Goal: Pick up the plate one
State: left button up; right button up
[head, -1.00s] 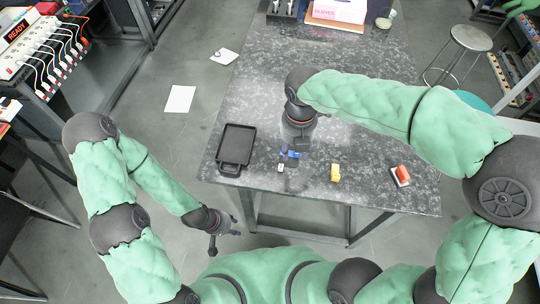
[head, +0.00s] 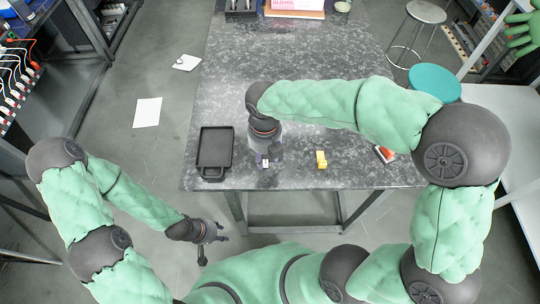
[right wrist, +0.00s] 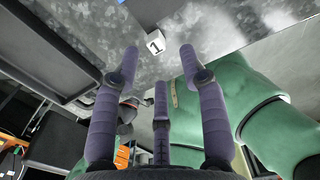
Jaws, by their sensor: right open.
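A small white block marked "1" (right wrist: 155,43) stands on the dark speckled table (right wrist: 206,20). In the right wrist view it sits beyond my right gripper (right wrist: 160,55), between its spread purple fingers and apart from them. In the head view my right gripper (head: 264,158) points down over the near part of the table, open and empty, and the block (head: 266,165) is partly hidden by it. My left gripper (head: 222,232) hangs in front of the table, off to the left, with fingers spread and nothing in them.
A black tray (head: 201,148) lies left of my right gripper. A yellow block (head: 321,159) and a red-and-white item (head: 384,154), partly covered by my arm, are to the right. A box (head: 295,5) stands at the far end. The table's middle is clear.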

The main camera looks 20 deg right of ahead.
aim_at(265, 162)
jog(key=f, duration=0.1)
jog(key=f+b, duration=0.1)
jog(key=f, duration=0.2)
jog(key=shift+w, duration=0.25)
grip_shut()
jog(key=shift+r, duration=0.15)
